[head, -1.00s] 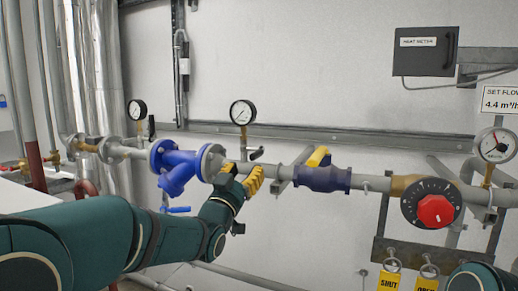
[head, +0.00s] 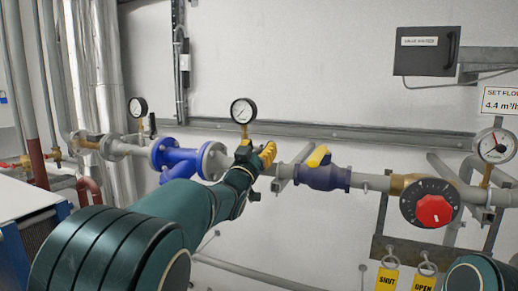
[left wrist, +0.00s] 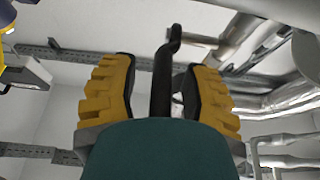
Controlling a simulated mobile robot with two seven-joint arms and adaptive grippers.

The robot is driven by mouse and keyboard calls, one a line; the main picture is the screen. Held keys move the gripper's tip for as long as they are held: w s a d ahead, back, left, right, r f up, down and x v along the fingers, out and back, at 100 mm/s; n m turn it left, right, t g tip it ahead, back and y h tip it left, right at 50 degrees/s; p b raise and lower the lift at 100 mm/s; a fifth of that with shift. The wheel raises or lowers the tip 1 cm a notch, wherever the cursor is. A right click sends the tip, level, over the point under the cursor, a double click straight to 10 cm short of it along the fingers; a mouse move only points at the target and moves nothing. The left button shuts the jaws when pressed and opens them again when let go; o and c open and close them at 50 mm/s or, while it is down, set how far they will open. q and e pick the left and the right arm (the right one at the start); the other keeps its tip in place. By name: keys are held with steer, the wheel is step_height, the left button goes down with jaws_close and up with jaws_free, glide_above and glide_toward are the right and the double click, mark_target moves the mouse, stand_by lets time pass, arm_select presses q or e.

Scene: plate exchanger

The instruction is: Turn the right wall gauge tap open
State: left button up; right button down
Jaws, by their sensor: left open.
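The right wall gauge (head: 243,111) has a white dial and stands on a brass stem above the pipe. Its tap is hidden behind my left gripper (head: 266,155) in the head view. In the left wrist view a dark tap lever (left wrist: 164,75) stands between the two yellow-and-black fingers of my left gripper (left wrist: 163,85). The gripper is open, with visible gaps on both sides of the lever. Only a teal part of my right arm shows at the lower right of the head view; its gripper is out of view.
The left gauge (head: 137,108) stands farther along the pipe. A blue strainer (head: 178,158) lies behind my left arm. To the right are a yellow-handled blue valve (head: 322,176), a red knob (head: 434,211), and hanging tags (head: 388,281).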

arm_select(q)
jaws_close()
steer(key=shift+r, duration=0.15)
steer(key=shift+r+g+p, duration=0.45)
steer(key=shift+g+p, duration=0.05)
steer(key=shift+p, duration=0.35)
steer(key=g+p, duration=0.1)
steer(key=p, duration=0.2)
steer(key=r+g+y+p, duration=0.1)
steer(key=g+p, duration=0.1)
steer(key=p, duration=0.1)
steer(key=w+g+p, duration=0.1)
steer(key=p, duration=0.2)
steer(key=shift+d+r+g+y, duration=0.15)
steer(key=shift+r+g+y, duration=0.15)
steer(key=shift+r+y, duration=0.1)
steer(key=shift+w+d+f+g+p, duration=0.1)
steer(key=shift+w+g+p, duration=0.1)
steer(key=shift+g+p, duration=0.55)
